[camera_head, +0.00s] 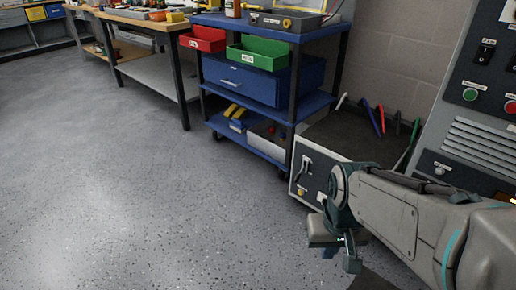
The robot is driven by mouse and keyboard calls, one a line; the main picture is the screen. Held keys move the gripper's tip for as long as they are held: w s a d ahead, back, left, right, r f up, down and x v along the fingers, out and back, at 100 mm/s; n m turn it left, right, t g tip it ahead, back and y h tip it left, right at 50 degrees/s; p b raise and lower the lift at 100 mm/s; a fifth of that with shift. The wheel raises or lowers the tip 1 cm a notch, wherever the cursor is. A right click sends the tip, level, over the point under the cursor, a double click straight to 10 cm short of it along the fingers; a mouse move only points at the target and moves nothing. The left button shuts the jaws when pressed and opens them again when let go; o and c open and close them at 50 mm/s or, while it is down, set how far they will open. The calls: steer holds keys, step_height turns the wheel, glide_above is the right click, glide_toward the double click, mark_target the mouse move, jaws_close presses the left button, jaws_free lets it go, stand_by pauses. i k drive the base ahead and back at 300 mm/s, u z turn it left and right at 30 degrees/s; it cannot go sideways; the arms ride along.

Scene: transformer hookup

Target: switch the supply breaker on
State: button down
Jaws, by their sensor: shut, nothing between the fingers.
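A low box with a pale front panel (298,192) stands on the floor, right of the blue cart. A dark lever switch (307,166) sits on that panel, with a small yellowish part below it. A grey control cabinet (452,128) at the right edge carries black switches (485,53) and a green button (470,94). The labels are too small to read, so I cannot tell which switch is the supply breaker. My gripper (338,250) is shut and empty, pointing down in front of the box's lower right. My arm hides part of the box and cabinet.
Coloured cable ends (374,117) stand up behind the box. A blue cart (318,104) with red and green bins stands left of the box. Workbenches (150,72) line the back. The grey floor (140,200) at left is clear.

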mark_target(297, 178)
steer(key=u, duration=0.25)
steer(key=i, duration=1.1)
steer(key=z, duration=0.5)
